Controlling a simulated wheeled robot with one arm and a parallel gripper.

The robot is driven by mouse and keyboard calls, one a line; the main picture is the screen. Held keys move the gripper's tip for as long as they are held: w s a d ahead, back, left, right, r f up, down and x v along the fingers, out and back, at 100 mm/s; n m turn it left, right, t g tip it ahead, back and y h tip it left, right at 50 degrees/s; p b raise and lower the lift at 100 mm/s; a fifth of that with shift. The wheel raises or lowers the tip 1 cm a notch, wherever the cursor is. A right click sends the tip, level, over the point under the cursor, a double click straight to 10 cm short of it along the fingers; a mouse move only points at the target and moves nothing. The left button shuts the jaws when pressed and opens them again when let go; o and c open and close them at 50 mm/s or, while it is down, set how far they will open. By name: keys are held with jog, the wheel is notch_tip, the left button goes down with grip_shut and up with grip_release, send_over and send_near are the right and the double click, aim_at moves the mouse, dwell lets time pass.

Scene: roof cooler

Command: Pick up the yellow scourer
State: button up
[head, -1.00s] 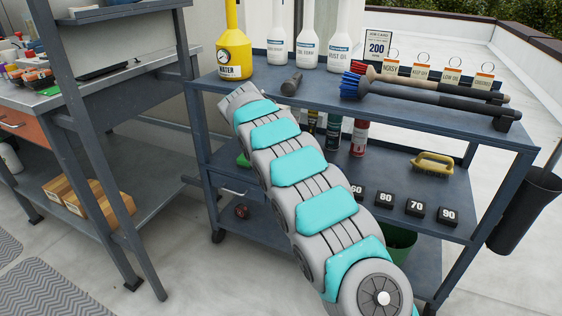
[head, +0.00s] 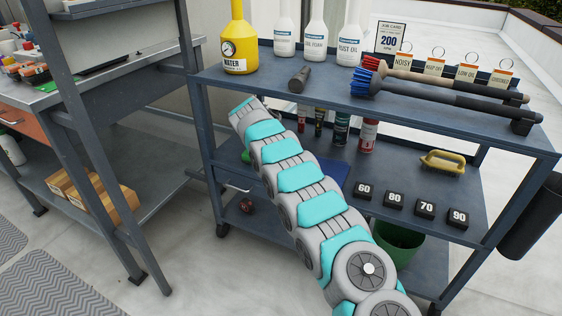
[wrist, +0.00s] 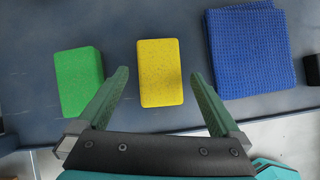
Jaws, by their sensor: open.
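The yellow scourer (wrist: 160,73) is a flat rectangular block lying on a dark blue-grey shelf in the wrist view. My gripper (wrist: 159,76) is open and empty, with one finger on each side of the scourer in the picture. Both fingers appear apart from it; how high they are above the shelf I cannot tell. In the head view my arm hides the yellow scourer and my gripper.
A green block (wrist: 79,82) lies left of the scourer and a folded blue cloth (wrist: 250,50) right. The trolley's top shelf (head: 330,93) overhangs.

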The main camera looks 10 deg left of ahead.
jog(key=x, duration=0.4)
jog(key=shift+s+a+f, duration=0.1)
jog(key=shift+f, duration=0.05)
jog(key=shift+c, duration=0.2)
jog(key=c, duration=1.2)
